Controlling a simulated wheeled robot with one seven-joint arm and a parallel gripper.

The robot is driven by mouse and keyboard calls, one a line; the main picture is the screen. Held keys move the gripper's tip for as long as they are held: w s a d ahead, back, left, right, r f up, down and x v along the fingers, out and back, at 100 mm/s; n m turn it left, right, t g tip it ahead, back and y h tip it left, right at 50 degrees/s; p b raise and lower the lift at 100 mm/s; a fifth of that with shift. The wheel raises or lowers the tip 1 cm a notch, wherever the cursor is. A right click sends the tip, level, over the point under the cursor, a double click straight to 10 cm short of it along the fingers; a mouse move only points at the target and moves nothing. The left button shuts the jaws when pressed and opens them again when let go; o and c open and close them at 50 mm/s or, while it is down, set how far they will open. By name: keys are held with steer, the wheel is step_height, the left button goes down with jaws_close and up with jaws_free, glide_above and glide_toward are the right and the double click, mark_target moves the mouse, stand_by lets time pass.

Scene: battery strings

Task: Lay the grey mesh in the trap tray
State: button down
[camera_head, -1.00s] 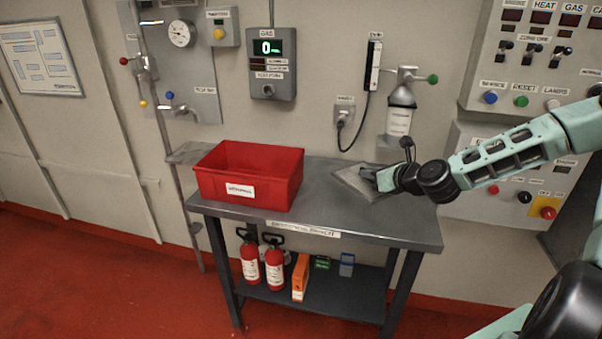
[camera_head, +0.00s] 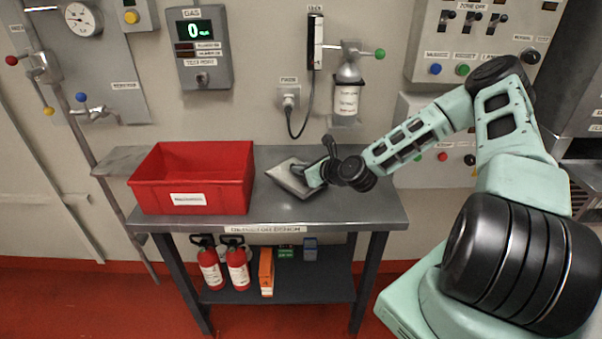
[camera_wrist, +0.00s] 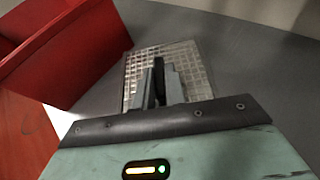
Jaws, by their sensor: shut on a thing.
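The grey mesh (camera_head: 289,179) is a flat, grid-patterned sheet at the right of the red bin. It also shows in the wrist view (camera_wrist: 196,72), beyond and around my fingers. My gripper (camera_head: 312,174) is shut on the mesh; its fingers (camera_wrist: 160,85) cover part of it in the wrist view. The mesh is over the bench top, but I cannot tell whether it touches it. I cannot pick out a thing that is surely the trap tray.
An open red bin (camera_head: 187,200) with a white label stands on the grey bench (camera_head: 330,215), close to the mesh. Fire extinguishers (camera_head: 238,268) and an orange box (camera_head: 266,271) stand on the lower shelf. A cylinder (camera_head: 347,97) hangs on the wall behind. The bench's right part is clear.

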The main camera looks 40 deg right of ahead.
steer(key=shift+f, duration=1)
steer(key=shift+f, duration=0.2)
steer(key=c, duration=1.5)
jaws_free()
steer(key=shift+o, duration=0.2)
steer(key=shift+r, duration=0.15)
